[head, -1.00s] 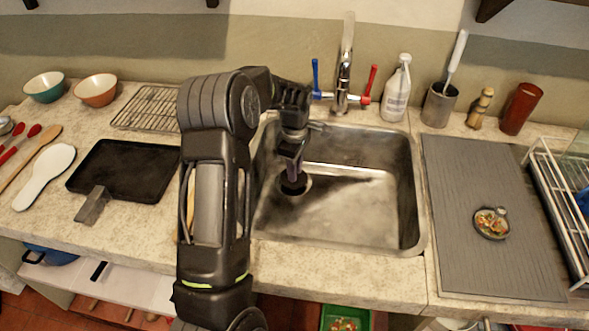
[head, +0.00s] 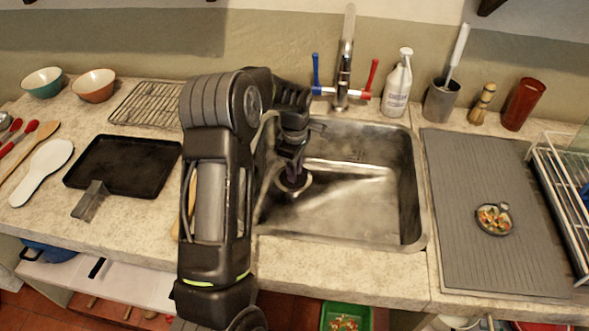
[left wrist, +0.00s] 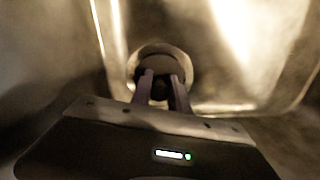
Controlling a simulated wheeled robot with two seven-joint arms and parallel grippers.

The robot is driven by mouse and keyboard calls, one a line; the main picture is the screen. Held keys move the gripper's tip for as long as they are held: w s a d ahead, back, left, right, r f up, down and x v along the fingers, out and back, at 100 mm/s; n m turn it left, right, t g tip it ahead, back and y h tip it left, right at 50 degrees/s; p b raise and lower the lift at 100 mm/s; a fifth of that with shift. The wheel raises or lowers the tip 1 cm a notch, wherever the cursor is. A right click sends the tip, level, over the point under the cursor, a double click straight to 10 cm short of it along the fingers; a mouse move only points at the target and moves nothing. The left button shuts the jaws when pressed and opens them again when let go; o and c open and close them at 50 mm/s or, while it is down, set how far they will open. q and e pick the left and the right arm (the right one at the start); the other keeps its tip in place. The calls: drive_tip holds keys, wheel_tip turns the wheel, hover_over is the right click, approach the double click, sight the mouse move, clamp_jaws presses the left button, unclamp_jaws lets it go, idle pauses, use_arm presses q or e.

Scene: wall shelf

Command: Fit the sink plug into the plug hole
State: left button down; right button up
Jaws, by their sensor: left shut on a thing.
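The metal sink (head: 345,225) is empty apart from my left gripper. The round plug hole (head: 306,187) is at the left of its floor, with a pale metal rim. My left gripper (head: 295,172) reaches down into the sink, its fingertips over the hole. In the left wrist view the fingers (left wrist: 161,90) are shut on a small dark thing, the sink plug (left wrist: 159,92), in front of the plug hole's ring (left wrist: 180,55). The fingers hide much of the plug, and I cannot tell whether it touches the hole. My right gripper is out of view.
Taps (head: 343,90) and a soap bottle (head: 398,86) stand behind the sink. A grey drainboard (head: 480,150) with a small dark dish of scraps (head: 494,219) lies at right. A black tray (head: 125,165) lies at left. The sink's right side is clear.

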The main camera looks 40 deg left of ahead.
use_arm(q)
drive_tip(key=shift+f, duration=0.15)
drive_tip(key=c, duration=1.2)
unclamp_jaws()
drive_tip(key=shift+o, duration=0.2)
drive_tip(key=shift+r, duration=3.9)
